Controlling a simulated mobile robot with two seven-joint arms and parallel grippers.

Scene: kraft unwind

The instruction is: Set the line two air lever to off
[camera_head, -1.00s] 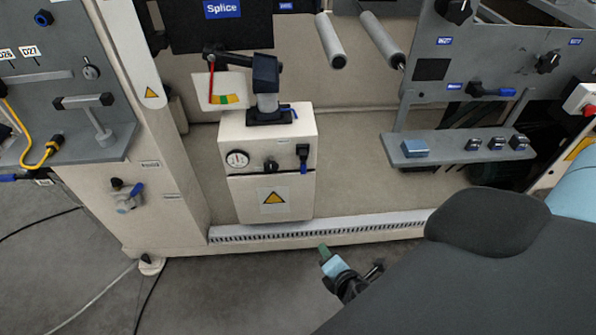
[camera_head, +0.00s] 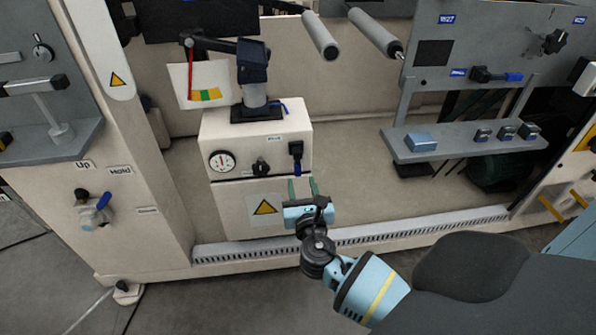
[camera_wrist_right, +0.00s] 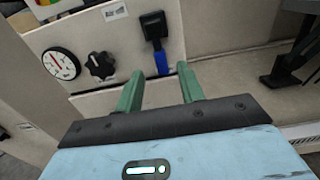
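A black valve with a blue lever (camera_head: 297,160) is on the front of the cream box, at its upper right. Its blue handle hangs straight down; in the right wrist view the lever (camera_wrist_right: 162,60) is just beyond and between my fingertips. My right gripper (camera_head: 302,188) is open and empty, its green fingers pointing up at the box just below the lever, apart from it. The fingers also show in the right wrist view (camera_wrist_right: 160,88). Other blue-handled levers are on the left post (camera_head: 101,202) and right panel (camera_head: 512,77). I cannot read which is line two. My left gripper is out of view.
A round gauge (camera_head: 222,161) and a black knob (camera_head: 261,167) sit left of the lever on the cream box (camera_head: 225,200). A grey shelf (camera_head: 465,150) with small blocks juts out at right. A slotted ledge (camera_head: 400,229) runs below.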

